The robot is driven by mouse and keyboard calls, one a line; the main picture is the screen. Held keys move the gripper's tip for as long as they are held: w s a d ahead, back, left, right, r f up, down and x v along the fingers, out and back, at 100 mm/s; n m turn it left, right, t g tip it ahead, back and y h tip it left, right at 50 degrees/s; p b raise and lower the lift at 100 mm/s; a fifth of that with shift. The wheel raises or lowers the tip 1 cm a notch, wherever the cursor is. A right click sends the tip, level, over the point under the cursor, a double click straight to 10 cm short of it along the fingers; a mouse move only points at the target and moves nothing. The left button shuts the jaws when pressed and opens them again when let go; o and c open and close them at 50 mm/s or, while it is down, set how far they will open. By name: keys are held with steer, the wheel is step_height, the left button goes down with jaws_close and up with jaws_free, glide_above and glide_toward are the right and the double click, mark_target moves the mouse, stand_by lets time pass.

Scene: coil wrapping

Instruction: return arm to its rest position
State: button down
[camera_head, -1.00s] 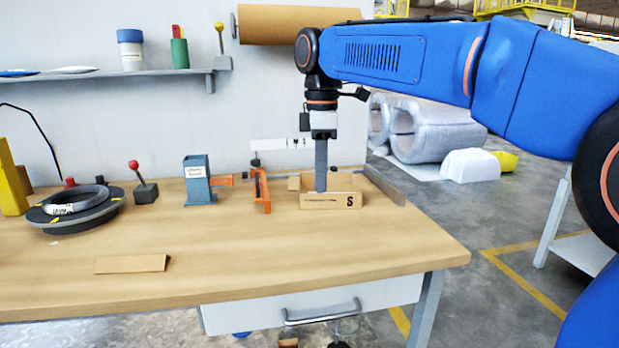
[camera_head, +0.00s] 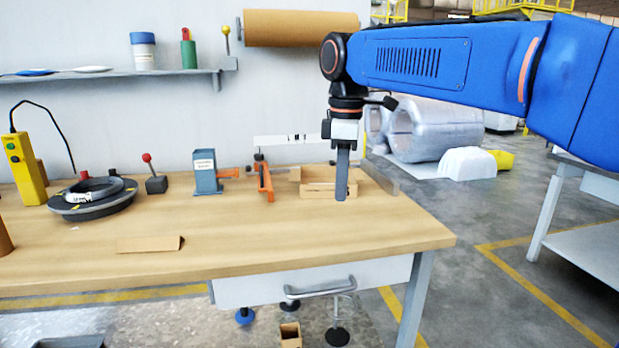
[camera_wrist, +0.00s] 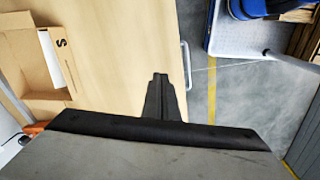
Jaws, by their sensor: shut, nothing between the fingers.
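My gripper (camera_head: 341,196) points straight down in the head view, with its long grey fingers together and nothing between them. Its tips are just in front of the small cardboard box marked S (camera_head: 315,191), near the right end of the wooden table (camera_head: 240,255); the fingers cover part of the box. In the wrist view my gripper (camera_wrist: 160,82) appears over the bare table top near the drawer edge. The open box (camera_wrist: 40,70) lies to its upper left there.
An orange clamp (camera_head: 265,182), a blue-grey holder (camera_head: 206,178) and a dark coil stand (camera_head: 93,205) are on the table. A flat cardboard piece (camera_head: 148,244) lies in front. The drawer (camera_head: 310,285) hangs below. Open floor (camera_head: 500,225) lies right of the table.

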steer(key=s+d+f+m+t, duration=0.4)
steer(key=s+d+f+m, duration=1.2)
steer(key=s+d+f, duration=0.6)
steer(key=shift+s+d+f+m, duration=0.2)
steer(key=shift+s+f+m, duration=0.1)
steer(key=shift+s+f, duration=0.45)
